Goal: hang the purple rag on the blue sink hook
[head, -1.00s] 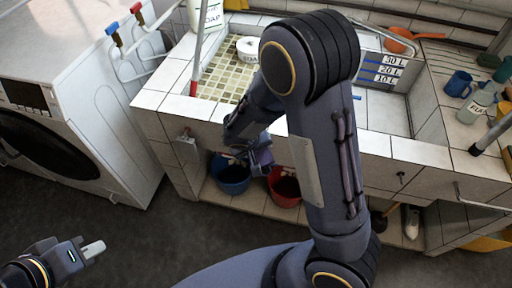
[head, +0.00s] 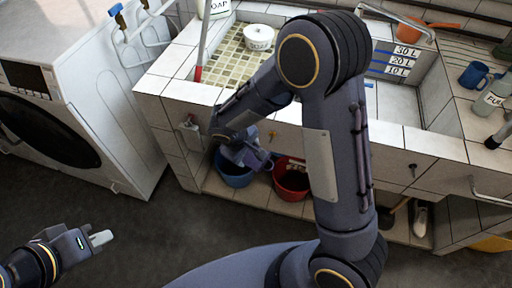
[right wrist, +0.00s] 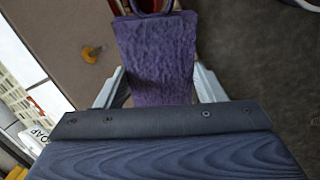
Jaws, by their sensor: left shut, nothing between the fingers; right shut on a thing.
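The purple rag (right wrist: 157,60) fills the upper middle of the right wrist view, between the fingers of my right gripper (right wrist: 160,88), which is shut on it. A darker purple loop shows at the rag's far end. In the head view my right gripper (head: 250,155) is low in front of the sink (head: 400,137), above the blue bucket; the rag is hard to make out there. A yellow hook (right wrist: 91,54) is on the beige surface left of the rag, apart from it. I cannot make out a blue sink hook. My left gripper (head: 100,238) is shut and empty at lower left.
A blue bucket (head: 236,181) and a red bucket (head: 291,183) stand under the sink. A dark hook (head: 412,167) is on the sink front at right.

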